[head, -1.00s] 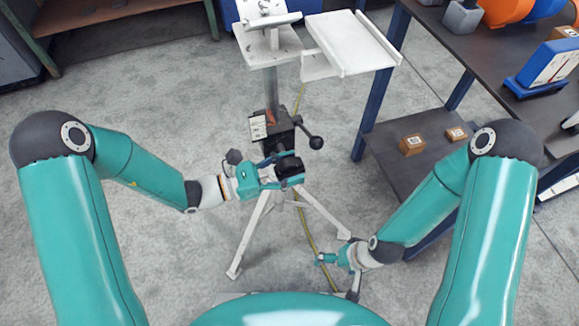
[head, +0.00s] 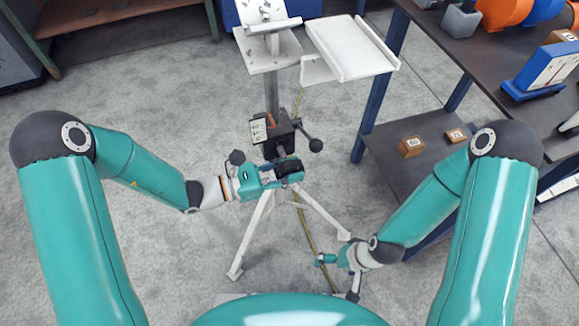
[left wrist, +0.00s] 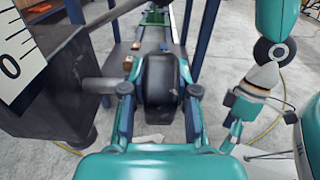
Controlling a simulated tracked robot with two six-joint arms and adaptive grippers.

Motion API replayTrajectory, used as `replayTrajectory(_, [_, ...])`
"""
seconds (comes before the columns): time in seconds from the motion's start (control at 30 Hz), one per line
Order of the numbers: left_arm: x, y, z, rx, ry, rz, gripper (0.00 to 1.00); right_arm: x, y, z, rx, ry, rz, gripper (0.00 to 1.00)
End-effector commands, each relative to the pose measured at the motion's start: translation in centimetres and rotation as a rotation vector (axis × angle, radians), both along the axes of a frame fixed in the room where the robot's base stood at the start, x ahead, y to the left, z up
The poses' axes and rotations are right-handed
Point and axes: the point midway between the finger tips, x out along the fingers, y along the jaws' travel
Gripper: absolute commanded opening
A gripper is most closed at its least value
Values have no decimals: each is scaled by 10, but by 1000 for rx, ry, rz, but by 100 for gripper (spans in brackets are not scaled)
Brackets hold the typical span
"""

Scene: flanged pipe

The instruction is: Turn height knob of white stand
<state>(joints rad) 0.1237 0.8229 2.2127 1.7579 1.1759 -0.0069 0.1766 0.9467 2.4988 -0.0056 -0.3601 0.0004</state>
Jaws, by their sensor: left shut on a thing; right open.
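The white stand (head: 259,220) stands upright on its splayed legs in the middle of the head view. Its post carries a dark block (head: 285,129) with a white scale plate (head: 258,131), and a white plate (head: 270,58) sits on top. My left gripper (head: 288,170) is in front of the post, just below the block. In the left wrist view its fingers (left wrist: 160,95) are shut on the black height knob (left wrist: 161,78), one on each side. The scale shows large at the left there. My right gripper (head: 337,276) is open and empty, low near the stand's right leg.
A ball-ended lever (head: 315,145) juts right from the block. A white tray (head: 350,47) is right of the stand top. A dark workbench (head: 490,70) with a lower shelf (head: 425,170) fills the right side. Floor to the left is clear.

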Motion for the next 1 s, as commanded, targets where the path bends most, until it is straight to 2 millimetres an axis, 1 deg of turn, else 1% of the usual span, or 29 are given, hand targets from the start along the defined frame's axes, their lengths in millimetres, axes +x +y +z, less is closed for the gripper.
replayTrajectory(0.03, [1,0,5,18,5,1,0,0,0,8,0,0,0,96])
replayTrajectory(0.27, [1,-1,8,151,50,2,0,0,0,35,0,0,0,96])
replayTrajectory(0.5, [2,-4,7,353,116,-1,0,0,0,63,0,0,0,96])
replayTrajectory(0.77, [2,-6,6,587,196,-3,0,0,0,89,0,0,0,96])
replayTrajectory(1.0, [2,-7,6,786,266,-4,0,0,0,124,0,0,0,96])
